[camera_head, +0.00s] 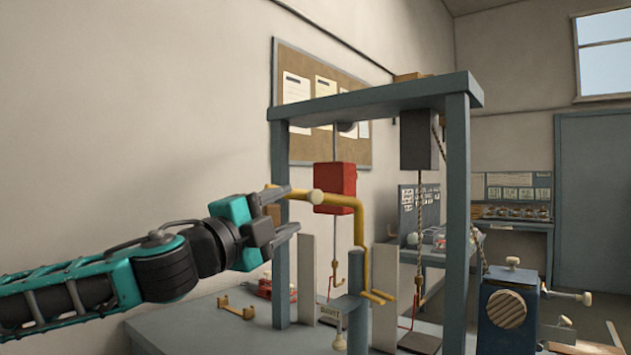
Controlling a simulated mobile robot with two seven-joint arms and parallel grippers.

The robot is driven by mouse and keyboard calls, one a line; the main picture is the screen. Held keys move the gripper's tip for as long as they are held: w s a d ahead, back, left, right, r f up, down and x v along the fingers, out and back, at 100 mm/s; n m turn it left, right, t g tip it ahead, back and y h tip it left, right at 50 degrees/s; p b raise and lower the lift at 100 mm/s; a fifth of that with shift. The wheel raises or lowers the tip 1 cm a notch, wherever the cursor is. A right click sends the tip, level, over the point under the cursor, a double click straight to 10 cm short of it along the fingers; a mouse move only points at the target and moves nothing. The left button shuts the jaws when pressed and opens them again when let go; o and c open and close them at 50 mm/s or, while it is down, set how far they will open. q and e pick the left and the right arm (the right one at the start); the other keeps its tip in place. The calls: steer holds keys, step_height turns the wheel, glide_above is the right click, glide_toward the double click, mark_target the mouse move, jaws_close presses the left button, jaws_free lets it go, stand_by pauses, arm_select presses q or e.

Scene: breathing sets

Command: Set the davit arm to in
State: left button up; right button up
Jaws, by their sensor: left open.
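The davit arm (343,201) is a yellow bent bar inside a blue-grey frame. Its upper part runs left, with a pale round knob (317,197) on it, and its right part bends down to small hooked ends beside a short blue post (357,260). A small plate labelled like "DAVIT" (330,312) sits low in front of the post. My left gripper (293,209) comes in from the left, open, its fingers just left of the knob. I cannot tell whether a finger touches the bar. My right gripper is not in view.
The blue-grey frame (375,103) stands on a table (200,325). A red block (334,180) and a dark block (419,140) hang within it. White upright panels (385,290) stand low inside. A blue box with a round vent (507,308) stands at right. The table's left front is mostly clear.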

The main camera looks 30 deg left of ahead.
mark_target(310, 197)
arm_select(q)
steer(key=p+x, duration=0.5)
steer(key=x, duration=0.2)
steer(key=shift+w+d+r+p, duration=0.15)
steer(key=shift+w+p, duration=0.05)
steer(key=shift+p, duration=0.1)
steer(key=shift+w, duration=0.75)
steer(key=shift+r, duration=0.1)
jaws_close()
